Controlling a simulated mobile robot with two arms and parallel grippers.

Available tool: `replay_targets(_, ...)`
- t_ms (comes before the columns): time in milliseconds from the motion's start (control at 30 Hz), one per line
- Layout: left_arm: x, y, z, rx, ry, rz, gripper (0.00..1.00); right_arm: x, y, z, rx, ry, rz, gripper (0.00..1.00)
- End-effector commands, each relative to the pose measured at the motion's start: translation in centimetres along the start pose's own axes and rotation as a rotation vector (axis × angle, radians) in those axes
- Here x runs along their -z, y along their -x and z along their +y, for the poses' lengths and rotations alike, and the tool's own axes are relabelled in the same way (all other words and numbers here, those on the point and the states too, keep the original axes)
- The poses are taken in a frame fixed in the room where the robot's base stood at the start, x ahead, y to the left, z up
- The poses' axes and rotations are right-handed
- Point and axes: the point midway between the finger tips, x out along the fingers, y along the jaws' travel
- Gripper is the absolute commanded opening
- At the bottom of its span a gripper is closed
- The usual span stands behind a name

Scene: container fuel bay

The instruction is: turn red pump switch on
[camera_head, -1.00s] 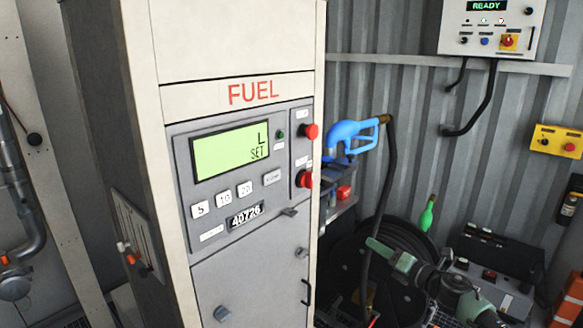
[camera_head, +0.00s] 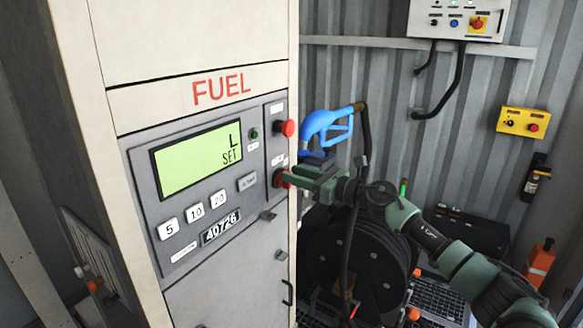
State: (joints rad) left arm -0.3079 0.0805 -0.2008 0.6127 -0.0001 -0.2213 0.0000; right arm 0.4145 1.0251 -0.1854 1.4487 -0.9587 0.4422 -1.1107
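The fuel dispenser (camera_head: 195,60) stands at the left of the head view, with a lit green display reading "L SET". On its narrow right-hand panel are two red knobs, an upper one (camera_head: 287,128) and a lower one (camera_head: 280,178). Their labels are too small to read. My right gripper (camera_head: 293,178) comes in from the right, with its tip at the lower red knob and partly covering it. I cannot tell whether the fingers touch the knob or how far apart they are. My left gripper is not in view.
A blue fuel nozzle (camera_head: 325,127) hangs just above and behind my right gripper, its dark hose running down to a black reel (camera_head: 375,265). A control box (camera_head: 458,18) and a yellow button box (camera_head: 522,122) are on the corrugated wall.

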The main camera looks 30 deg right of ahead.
Motion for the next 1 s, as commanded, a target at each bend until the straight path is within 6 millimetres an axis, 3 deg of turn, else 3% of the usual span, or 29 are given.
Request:
replay_targets(167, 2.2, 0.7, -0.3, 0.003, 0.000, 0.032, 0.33, -0.1, -1.3, 0.1, -0.001, -0.001, 0.000, 0.35)
replay_targets(433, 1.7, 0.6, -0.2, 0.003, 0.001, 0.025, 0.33, 0.0, -1.4, 0.1, -0.001, 0.000, 0.000, 0.35)
replay_targets(467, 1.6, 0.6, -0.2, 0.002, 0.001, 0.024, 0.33, 0.0, -1.4, 0.1, -0.001, 0.000, 0.000, 0.32)
replay_targets(567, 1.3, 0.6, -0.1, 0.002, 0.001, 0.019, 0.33, 0.0, -1.4, 0.1, -0.001, 0.000, 0.000, 0.04)
replay_targets(600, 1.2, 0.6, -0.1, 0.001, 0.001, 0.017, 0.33, 0.0, -1.4, 0.1, -0.001, 0.000, 0.001, 0.00)
replay_targets(1000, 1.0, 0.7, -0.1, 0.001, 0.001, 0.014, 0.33, 0.3, -1.4, 0.1, -0.002, -0.024, 0.006, 0.00)
